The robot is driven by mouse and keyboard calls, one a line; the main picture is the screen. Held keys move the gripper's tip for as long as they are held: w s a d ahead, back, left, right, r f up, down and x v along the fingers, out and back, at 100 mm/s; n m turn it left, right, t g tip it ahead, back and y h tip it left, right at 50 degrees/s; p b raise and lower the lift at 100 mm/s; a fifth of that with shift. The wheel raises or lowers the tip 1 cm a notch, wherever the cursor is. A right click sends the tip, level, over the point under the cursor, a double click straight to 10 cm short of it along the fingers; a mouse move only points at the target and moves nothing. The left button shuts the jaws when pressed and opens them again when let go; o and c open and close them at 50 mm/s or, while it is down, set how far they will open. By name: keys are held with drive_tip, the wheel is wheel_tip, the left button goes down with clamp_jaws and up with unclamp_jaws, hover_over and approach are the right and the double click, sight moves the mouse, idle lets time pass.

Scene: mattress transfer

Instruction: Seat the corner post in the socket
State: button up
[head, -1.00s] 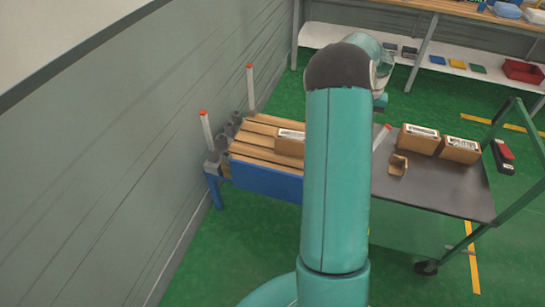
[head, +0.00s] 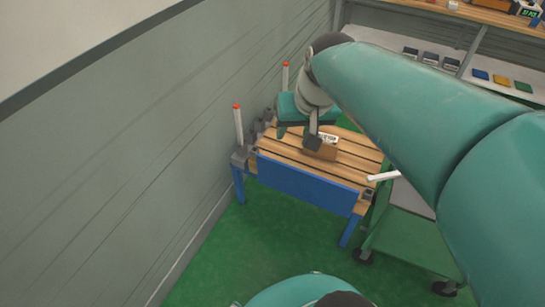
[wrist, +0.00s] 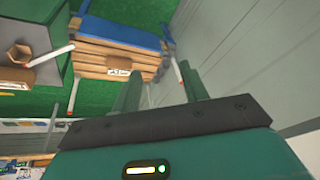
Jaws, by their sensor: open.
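An empty-looking grey socket (head: 368,193) is at the bench's front right corner. Two orange-tipped posts, a front one (head: 239,125) and a rear one (head: 285,77), stand upright at the bench's left end. Another post (wrist: 73,92) shows in the wrist view. My gripper (wrist: 162,88) is open and empty, above the bench's rear left part, away from the loose post.
A cardboard carton (head: 322,151) with a white label sits on the bench slats. The cart (head: 405,198) stands close at the bench's right, partly hidden by my arm. A grey wall (head: 150,130) runs along the left. Green floor in front of the bench is clear.

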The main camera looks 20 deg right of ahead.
drive_tip(key=s+a+f+n+t, duration=0.1)
drive_tip(key=s+a+n, duration=0.1)
drive_tip(key=s+a, duration=0.5)
drive_tip(key=shift+s+a+n+h, duration=0.15)
drive_tip(key=shift+s+n+h, duration=0.15)
drive_tip(key=shift+s, duration=0.2)
drive_tip(key=shift+o, duration=0.3)
